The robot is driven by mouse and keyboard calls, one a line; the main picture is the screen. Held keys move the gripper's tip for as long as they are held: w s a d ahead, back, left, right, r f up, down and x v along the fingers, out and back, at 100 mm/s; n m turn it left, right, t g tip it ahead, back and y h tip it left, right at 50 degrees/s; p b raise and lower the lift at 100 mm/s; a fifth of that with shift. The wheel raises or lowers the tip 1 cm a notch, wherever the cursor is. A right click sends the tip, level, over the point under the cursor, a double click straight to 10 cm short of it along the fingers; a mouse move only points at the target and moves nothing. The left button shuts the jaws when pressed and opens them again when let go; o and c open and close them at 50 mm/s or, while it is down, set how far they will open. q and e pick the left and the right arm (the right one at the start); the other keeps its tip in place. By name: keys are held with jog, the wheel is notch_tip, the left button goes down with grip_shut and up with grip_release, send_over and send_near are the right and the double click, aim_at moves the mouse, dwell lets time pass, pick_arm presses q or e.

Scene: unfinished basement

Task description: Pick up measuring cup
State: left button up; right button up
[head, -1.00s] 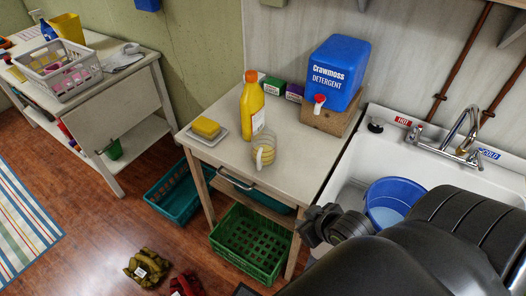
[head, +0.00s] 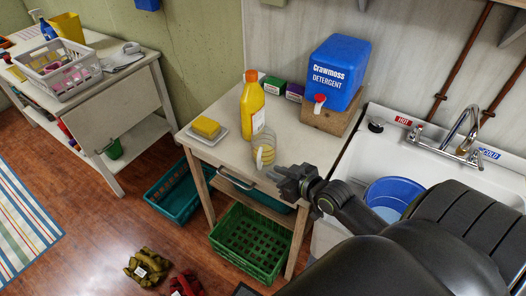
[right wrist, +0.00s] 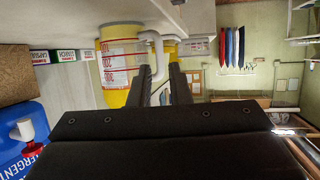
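The measuring cup (head: 263,153) is clear with a yellowish tint and stands upright near the front edge of the small wooden table (head: 225,157). In the right wrist view the cup (right wrist: 119,62) shows red markings, and its pale handle (right wrist: 158,58) faces me. My right gripper (head: 281,178) is just to the right and front of the cup. In the right wrist view my right gripper (right wrist: 159,76) is open, with the handle appearing between its two fingers; contact is not clear. My left gripper is not in view.
A yellow bottle (head: 252,103) stands close behind the cup. A yellow sponge on a dish (head: 206,128) lies to the left. A blue detergent container (head: 335,73) stands on a block at the back right. The sink (head: 415,155) holds a blue bucket (head: 392,192).

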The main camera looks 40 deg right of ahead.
aim_at(260, 164)
jog(key=x, duration=0.5)
jog(key=shift+w, duration=0.1)
jog(key=shift+w+p, duration=0.5)
jog(key=shift+w, duration=0.15)
jog(key=shift+p+x, duration=0.35)
jog(key=shift+x, duration=1.7)
jog(key=shift+c, duration=0.5)
grip_shut()
